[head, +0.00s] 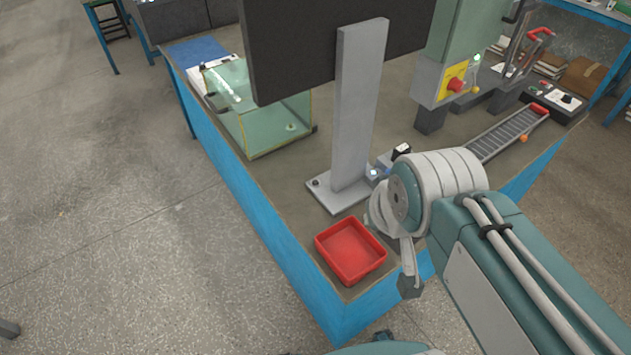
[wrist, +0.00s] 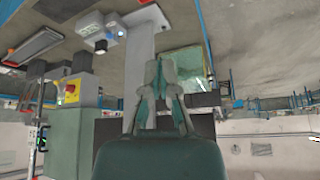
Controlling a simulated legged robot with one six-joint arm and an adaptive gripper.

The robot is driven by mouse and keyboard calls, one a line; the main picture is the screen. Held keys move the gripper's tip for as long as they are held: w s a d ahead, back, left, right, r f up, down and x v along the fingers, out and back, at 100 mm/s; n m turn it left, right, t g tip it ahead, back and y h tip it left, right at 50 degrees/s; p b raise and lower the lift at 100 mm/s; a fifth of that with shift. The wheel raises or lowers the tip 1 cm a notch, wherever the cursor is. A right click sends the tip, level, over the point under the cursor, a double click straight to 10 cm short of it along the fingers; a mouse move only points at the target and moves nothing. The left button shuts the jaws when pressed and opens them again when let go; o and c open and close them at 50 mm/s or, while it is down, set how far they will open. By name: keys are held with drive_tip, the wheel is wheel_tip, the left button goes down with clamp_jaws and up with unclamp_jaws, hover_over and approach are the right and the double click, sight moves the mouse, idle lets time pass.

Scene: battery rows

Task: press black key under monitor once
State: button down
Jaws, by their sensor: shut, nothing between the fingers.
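The monitor (head: 330,40) is a dark panel on a grey post (head: 358,110) whose foot stands on the bench. A small box with a black top (head: 401,149) sits right of the post's foot, partly hidden by my wrist. In the wrist view a small grey-blue box (wrist: 92,32) with dark and lit round parts lies beside the post (wrist: 140,45); I cannot tell which part is the black key. My gripper (wrist: 160,70) is shut and empty, with the post behind it, apart from the box. In the head view my arm mostly hides the gripper.
A red tray (head: 350,250) lies at the bench's near corner, below the post. A glass tank (head: 265,115) stands left of it. A green machine (head: 465,50) with a red knob and a slotted ramp (head: 505,135) stand to the right.

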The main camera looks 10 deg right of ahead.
drive_tip(key=w+n, duration=0.2)
drive_tip(key=w, duration=0.9)
drive_tip(key=n+t, duration=0.4)
drive_tip(key=n, duration=0.4)
hover_over(316, 183)
wheel_tip(316, 183, down, 23)
drive_tip(key=shift+y, duration=0.3)
drive_tip(key=shift+w+f, duration=0.1)
drive_tip(key=shift+f, duration=0.1)
drive_tip(key=shift+f, duration=4.35)
drive_tip(key=shift+d+f, duration=0.1)
drive_tip(key=shift+f, duration=0.2)
